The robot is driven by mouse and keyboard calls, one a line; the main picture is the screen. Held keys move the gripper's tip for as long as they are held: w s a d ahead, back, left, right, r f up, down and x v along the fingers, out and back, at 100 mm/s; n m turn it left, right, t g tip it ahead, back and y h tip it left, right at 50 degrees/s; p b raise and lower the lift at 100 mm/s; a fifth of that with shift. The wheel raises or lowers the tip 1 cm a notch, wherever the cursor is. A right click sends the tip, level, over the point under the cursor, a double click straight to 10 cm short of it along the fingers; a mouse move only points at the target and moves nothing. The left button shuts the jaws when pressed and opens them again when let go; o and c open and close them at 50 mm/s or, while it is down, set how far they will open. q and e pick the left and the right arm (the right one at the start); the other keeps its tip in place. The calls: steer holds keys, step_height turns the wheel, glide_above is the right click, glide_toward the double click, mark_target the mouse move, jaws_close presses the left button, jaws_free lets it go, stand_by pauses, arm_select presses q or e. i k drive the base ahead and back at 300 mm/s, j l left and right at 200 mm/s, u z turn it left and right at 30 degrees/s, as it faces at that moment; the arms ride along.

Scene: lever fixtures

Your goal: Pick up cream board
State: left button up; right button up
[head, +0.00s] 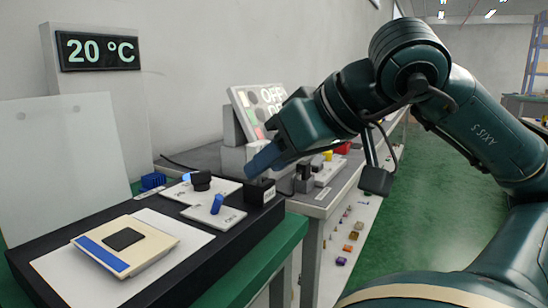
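The cream board (155,254) is a flat, light square with a blue stripe along its near left edge and a dark square pad on top. It lies on a white sheet (60,266) on the black platform. My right gripper (258,163) is up and to the right of the board, well apart from it, above the platform's right end. Its blue tip points down and left. Only one side of it shows, so its opening is hidden. My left gripper is out of view.
The black platform (215,247) on the green bench also carries a plate with a blue lever (217,204), a black knob (201,180) and a black box (262,192). A clear panel (62,165) and a 20 °C display (97,51) stand behind the board.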

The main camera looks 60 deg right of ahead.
mark_target(126, 245)
steer(key=k, duration=1)
